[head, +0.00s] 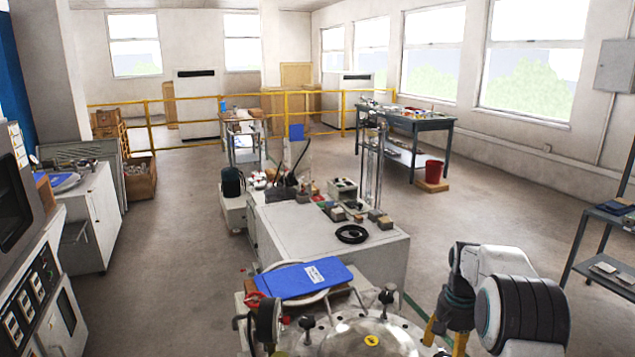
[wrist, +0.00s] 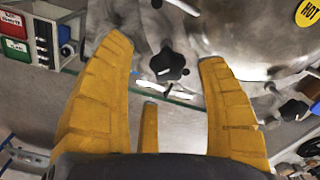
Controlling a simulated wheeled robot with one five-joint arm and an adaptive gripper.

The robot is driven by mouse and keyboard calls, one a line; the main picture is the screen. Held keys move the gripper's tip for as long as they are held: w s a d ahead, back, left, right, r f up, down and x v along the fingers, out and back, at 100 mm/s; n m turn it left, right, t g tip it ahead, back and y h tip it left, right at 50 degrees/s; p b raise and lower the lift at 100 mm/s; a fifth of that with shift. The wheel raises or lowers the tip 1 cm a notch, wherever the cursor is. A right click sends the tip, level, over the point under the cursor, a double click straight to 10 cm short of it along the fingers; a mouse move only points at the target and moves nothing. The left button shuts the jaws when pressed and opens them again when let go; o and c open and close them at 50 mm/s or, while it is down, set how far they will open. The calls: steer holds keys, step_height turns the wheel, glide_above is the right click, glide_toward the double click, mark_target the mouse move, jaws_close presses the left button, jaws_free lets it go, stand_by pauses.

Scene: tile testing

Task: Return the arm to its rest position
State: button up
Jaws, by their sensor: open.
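My gripper (head: 447,338) is at the lower right of the head view, beside the metal vessel lid (head: 370,335). My arm, white with dark bands, shows to its right. In the wrist view my gripper (wrist: 165,75) has its yellow fingers spread wide apart with nothing between them. Beyond the fingertips a black star-shaped knob (wrist: 169,65) shows on the metal vessel. The fingertips look apart from it, though the exact distance is hard to tell.
A blue clipboard (head: 303,279) lies behind the vessel. A white cabinet (head: 330,240) with a black coil (head: 352,234) stands beyond. A shelf rack (head: 610,235) is at the right edge. Open floor (head: 485,215) lies between cabinet and rack. Control panels (head: 35,300) stand at left.

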steer(key=s+a+r+n, duration=0.2)
steer(key=s+a, duration=0.1)
steer(key=s, duration=0.6)
steer(key=s+a+r+n, duration=0.1)
steer(key=s+a+r, duration=0.15)
steer(key=s, duration=0.75)
steer(key=s+a+r+n, duration=0.15)
steer(key=s+a, duration=0.25)
steer(key=s, duration=0.5)
step_height(320, 180, up, 6)
steer(key=s+a+n+t, duration=0.2)
steer(key=s+t, duration=0.1)
steer(key=t, duration=0.1)
steer(key=shift+a+f, duration=0.15)
steer(key=shift+a, duration=0.05)
stand_by(1.3)
